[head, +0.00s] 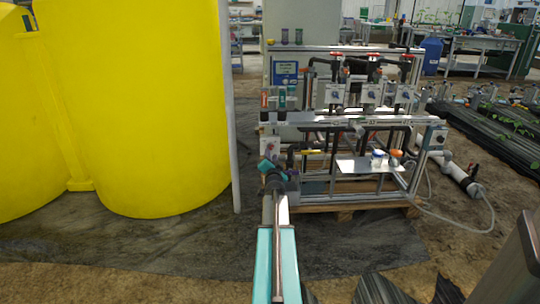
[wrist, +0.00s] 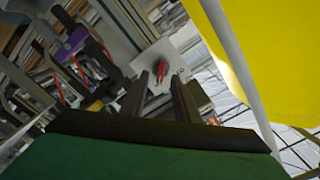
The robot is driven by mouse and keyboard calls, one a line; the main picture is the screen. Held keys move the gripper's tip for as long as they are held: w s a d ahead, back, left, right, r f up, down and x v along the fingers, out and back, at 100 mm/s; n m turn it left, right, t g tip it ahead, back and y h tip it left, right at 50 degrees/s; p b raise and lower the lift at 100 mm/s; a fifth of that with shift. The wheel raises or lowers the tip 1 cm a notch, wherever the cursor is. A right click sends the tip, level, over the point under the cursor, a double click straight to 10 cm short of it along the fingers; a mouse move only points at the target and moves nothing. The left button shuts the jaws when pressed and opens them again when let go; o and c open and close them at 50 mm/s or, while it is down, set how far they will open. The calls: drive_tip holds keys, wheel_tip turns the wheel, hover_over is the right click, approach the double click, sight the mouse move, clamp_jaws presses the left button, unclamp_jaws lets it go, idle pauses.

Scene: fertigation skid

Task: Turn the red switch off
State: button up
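The red switch (wrist: 161,71) shows in the wrist view as a small red handle on a pale grey plate (wrist: 172,57). My gripper (wrist: 159,84) has its two dark fingers apart. The switch appears between and beyond the fingertips; I cannot tell whether they touch it. In the head view my gripper (head: 268,166) is at the left end of the skid frame, just below a small white box (head: 270,146). The red handle is too small to make out clearly there.
A large yellow tank (head: 150,110) stands left of my arm, with a pale upright pipe (head: 231,120) between. The skid's metal frame (head: 345,120) carries pipes and valves to the right. A dark ground sheet (head: 180,240) lies in front.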

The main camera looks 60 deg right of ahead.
sight(271, 149)
drive_tip(key=shift+b+x, duration=0.5)
drive_tip(key=shift+x, duration=1.45)
drive_tip(key=shift+c, duration=0.4)
clamp_jaws()
